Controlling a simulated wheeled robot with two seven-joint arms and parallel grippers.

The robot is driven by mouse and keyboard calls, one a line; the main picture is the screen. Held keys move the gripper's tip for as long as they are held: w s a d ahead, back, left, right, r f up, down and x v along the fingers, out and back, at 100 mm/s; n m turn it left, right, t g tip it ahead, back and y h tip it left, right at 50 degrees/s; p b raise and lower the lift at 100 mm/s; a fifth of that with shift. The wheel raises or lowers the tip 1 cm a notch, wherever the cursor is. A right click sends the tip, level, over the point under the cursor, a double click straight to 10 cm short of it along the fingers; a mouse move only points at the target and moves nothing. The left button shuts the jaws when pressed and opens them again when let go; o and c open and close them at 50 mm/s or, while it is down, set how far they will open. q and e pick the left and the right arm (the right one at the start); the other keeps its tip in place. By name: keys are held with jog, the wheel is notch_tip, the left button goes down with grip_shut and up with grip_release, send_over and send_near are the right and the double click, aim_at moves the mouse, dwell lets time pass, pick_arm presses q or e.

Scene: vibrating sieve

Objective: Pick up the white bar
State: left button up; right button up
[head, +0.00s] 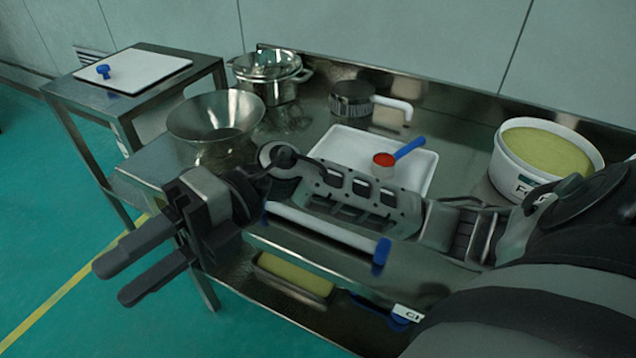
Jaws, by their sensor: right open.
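The white bar (325,228) is a long white rod with a blue end cap. It lies near the front of the steel table, and my right arm passes over it and hides part of it. My right gripper (115,282) is open and empty. Its fingers point left and down, beyond the table's left front corner and over the green floor, clear of the bar. My left gripper is out of view.
A side table (205,68) stands at the left. Open floor lies below it.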

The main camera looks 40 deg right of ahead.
jog(key=d+f+n+h, duration=0.3)
jog(key=d+h, duration=0.1)
jog(key=h, duration=0.2)
jog(key=m+t+h, duration=0.2)
jog(key=t+h, duration=0.2)
jog(key=h, duration=0.8)
send_over(300, 213)
jog(key=f, duration=0.8)
jog(key=shift+s+a+f, duration=0.2)
jog(key=shift+a+f, duration=0.1)
jog(key=shift+f, duration=0.05)
jog(key=shift+w+d+f+p, duration=0.1)
jog(key=shift+d+f+p, duration=0.05)
jog(key=shift+f, duration=1.3)
jog(key=shift+w+d+f+p, duration=0.1)
jog(key=shift+f+p, duration=0.05)
jog(key=shift+f, duration=1.3)
jog(key=c, duration=0.9)
